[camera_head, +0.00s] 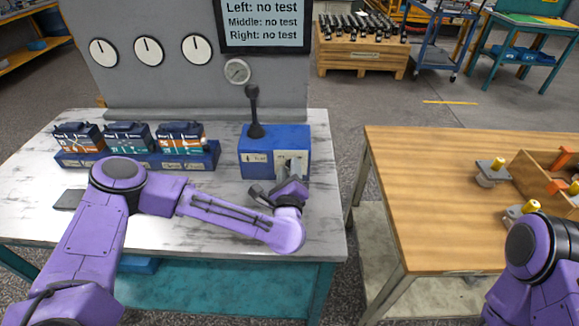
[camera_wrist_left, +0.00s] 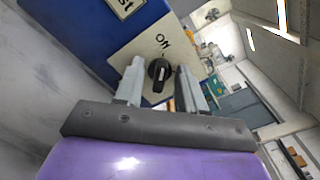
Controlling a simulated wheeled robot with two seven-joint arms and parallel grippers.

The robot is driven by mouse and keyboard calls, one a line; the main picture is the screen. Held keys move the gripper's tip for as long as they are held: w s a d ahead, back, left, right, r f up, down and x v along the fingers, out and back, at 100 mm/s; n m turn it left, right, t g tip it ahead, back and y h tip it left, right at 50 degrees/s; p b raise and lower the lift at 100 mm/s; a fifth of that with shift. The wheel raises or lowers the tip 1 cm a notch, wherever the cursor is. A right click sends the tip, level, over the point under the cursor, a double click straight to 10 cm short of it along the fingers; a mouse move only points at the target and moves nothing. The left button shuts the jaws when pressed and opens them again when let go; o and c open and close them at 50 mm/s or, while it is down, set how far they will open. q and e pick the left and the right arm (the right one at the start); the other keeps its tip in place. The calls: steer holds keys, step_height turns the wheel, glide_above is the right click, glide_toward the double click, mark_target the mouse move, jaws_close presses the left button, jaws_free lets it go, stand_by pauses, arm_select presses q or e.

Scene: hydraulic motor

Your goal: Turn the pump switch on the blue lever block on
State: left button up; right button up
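The blue lever block (camera_head: 256,146) stands on the marble-topped bench, with a black lever (camera_head: 254,108) upright on its top. Its light switch plate faces the front; my left gripper (camera_head: 290,168) is in front of it and hides part of it. In the left wrist view, the black pump switch knob (camera_wrist_left: 159,72) sits on the pale plate (camera_wrist_left: 150,45) below the letters "ON". My left gripper (camera_wrist_left: 158,85) is open, with one finger on each side of the knob. Gaps show beside the knob; contact is unclear. My right gripper is outside the view.
A grey panel with dials and a screen (camera_head: 264,22) rises behind. A wooden table (camera_head: 430,190) with a box stands to the right, near my right arm.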

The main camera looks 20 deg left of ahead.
arm_select(q)
steer(key=shift+w, duration=0.15)
jaws_close()
steer(key=c, duration=0.7)
jaws_free()
steer(key=shift+f, duration=0.1)
steer(key=shift+m+b, duration=1.1)
steer(key=shift+m, duration=0.4)
steer(key=m+b, duration=0.1)
steer(key=m, duration=0.2)
steer(key=shift+d+m+b, duration=0.1)
steer(key=shift+m+b, duration=0.2)
steer(key=shift+b, duration=0.05)
steer(key=m+b, duration=0.1)
steer(key=m, duration=0.4)
steer(key=shift+d, duration=0.1)
steer(key=m+b, duration=0.1)
steer(key=m, duration=0.5)
steer(key=shift+m, duration=0.3)
